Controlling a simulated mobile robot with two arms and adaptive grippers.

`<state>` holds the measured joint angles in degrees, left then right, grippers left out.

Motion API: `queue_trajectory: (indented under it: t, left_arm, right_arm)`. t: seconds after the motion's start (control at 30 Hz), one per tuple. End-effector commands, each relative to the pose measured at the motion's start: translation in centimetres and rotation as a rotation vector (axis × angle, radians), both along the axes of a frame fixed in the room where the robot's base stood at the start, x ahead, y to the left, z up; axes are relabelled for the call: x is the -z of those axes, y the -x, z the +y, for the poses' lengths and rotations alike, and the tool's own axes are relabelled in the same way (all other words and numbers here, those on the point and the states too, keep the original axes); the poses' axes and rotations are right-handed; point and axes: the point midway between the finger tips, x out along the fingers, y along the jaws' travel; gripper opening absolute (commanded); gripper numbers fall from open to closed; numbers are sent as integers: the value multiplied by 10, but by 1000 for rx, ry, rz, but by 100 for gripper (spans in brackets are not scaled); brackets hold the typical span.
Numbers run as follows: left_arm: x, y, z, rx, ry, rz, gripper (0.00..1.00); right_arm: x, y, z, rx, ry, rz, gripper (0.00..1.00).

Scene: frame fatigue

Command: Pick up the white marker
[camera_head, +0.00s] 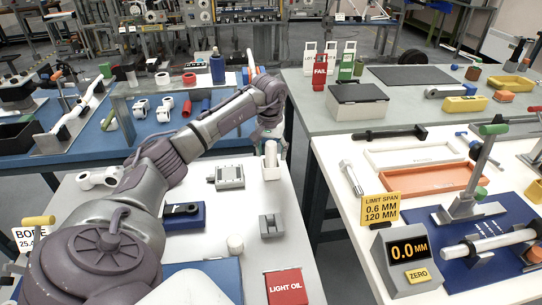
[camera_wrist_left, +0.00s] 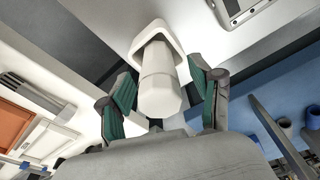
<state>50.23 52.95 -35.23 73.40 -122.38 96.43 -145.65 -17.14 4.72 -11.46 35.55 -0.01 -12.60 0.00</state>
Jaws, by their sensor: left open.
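The white marker (camera_head: 270,154) stands upright near the far right corner of the white table, beneath my left gripper (camera_head: 271,134). In the left wrist view, a pale faceted post with a wider squared part, which looks like the marker (camera_wrist_left: 160,85), lies between the two green-padded fingers. The fingers are spread to either side of it, and I see a gap at each pad. My left gripper is open. The arm hides part of the table in the head view. My right gripper is not in view.
A grey metal device (camera_head: 229,177), a blue block (camera_head: 184,216), a small grey block (camera_head: 271,225), a white cylinder (camera_head: 235,244) and a red LIGHT OIL box (camera_head: 286,287) share the white table. A gap separates it from the right table (camera_head: 335,165).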

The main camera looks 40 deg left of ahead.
Motion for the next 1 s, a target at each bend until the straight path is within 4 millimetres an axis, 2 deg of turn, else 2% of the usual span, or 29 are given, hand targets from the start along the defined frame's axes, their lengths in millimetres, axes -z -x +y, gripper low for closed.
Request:
queue_trajectory:
  t: [0.13,0.17,0.5,0.53,0.83,1.0]
  left_arm:
    - [0,0,0,0,0,-1,64]
    - [0,0,0,0,0,-1,61]
    - [-1,0,0,-1,0,-1,4]
    - [-1,0,0,-1,0,-1,1]
    - [-3,-1,0,-1,0,-2,1]
    - [-18,-1,1,-2,0,-5,1]
  right_arm:
    - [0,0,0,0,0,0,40]
    - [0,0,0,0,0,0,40]
    - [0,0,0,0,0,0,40]
    - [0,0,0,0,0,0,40]
    - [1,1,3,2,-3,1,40]
    - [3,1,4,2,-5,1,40]
